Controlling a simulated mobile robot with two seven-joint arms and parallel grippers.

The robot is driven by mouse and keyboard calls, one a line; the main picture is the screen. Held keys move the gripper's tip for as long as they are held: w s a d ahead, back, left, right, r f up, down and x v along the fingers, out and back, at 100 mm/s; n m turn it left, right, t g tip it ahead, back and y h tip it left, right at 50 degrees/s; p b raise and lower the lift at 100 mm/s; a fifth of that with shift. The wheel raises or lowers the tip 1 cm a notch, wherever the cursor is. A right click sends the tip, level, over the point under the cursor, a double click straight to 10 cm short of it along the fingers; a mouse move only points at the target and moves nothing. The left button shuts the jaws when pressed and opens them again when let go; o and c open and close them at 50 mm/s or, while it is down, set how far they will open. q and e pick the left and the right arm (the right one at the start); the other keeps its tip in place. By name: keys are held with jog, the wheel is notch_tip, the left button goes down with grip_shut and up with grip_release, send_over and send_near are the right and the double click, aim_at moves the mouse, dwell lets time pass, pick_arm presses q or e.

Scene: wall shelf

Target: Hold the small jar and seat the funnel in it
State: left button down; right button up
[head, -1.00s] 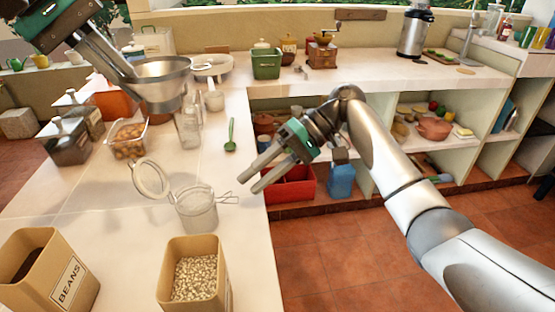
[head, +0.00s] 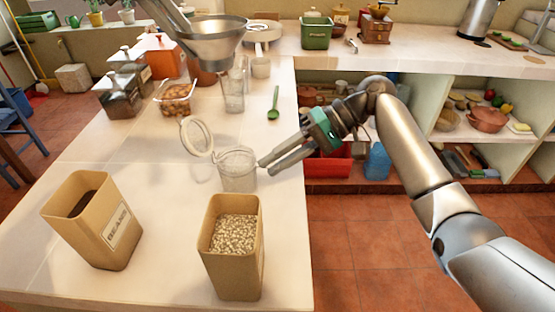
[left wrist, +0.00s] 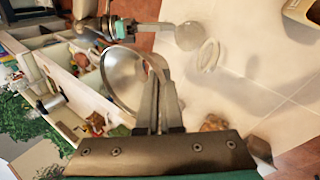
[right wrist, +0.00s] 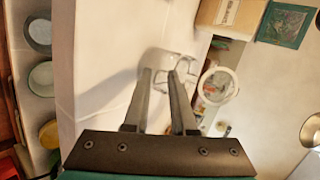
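The small jar (head: 237,170) is clear glass with a hinged round lid (head: 197,136) standing open to its left. It stands upright on the counter. My right gripper (head: 264,165) is at the jar's right side, with its fingers apart. In the right wrist view the jar (right wrist: 157,62) and its wire clasp (right wrist: 186,66) are just ahead of the fingertips; I cannot tell whether they touch. The metal funnel (head: 214,45) is held above the counter, further back. In the left wrist view my left gripper (left wrist: 158,85) is shut on the edge of the funnel (left wrist: 122,78).
Two tan canisters stand in front: one labelled beans (head: 95,222), one with pale beans (head: 233,250). The counter left of the jar is clear.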

pick_arm(q)
jog(key=shift+s, duration=0.15)
dwell(0.4)
dwell(0.9)
send_over(219, 162)
notch_tip(219, 162, down, 11)
jog(key=shift+f, duration=3.2)
jog(key=shift+f, duration=0.2)
jog(key=shift+f, duration=0.65)
